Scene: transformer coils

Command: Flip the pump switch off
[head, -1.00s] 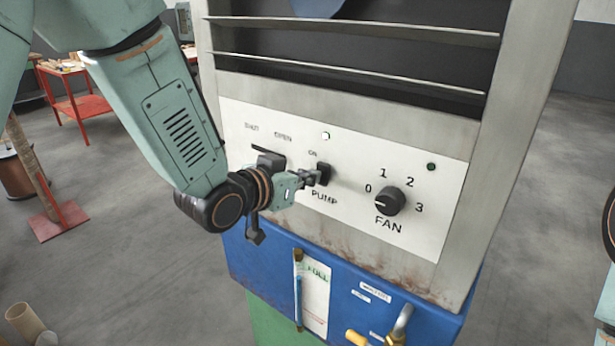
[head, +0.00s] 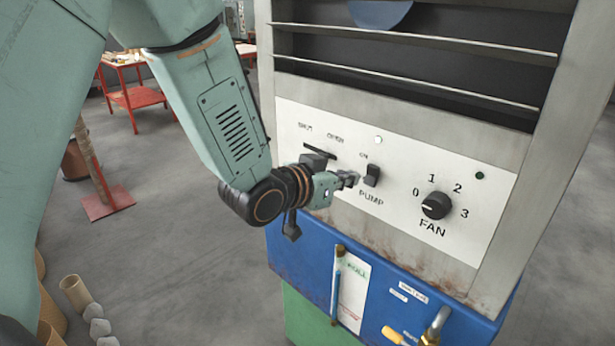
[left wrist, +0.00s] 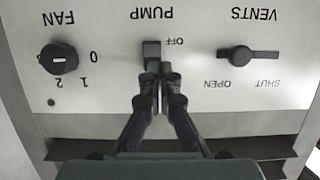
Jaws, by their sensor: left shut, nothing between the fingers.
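The pump switch (head: 372,175) is a small black rocker on the white control panel (head: 330,170), above the word PUMP; the ON label shows above it. In the left wrist view the switch (left wrist: 152,50) appears upside down, beside the OFF label. Which way it is tipped I cannot tell clearly. My left gripper (head: 354,179) is shut and empty, its fingertips just left of the switch in the head view. In the left wrist view the fingertips (left wrist: 159,80) lie just below the switch and partly overlap it. A pale lamp (head: 378,140) sits above the switch. My right gripper is not in view.
The fan knob (head: 436,205) is right of the switch. The vents lever (head: 318,152) is close behind my left gripper.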

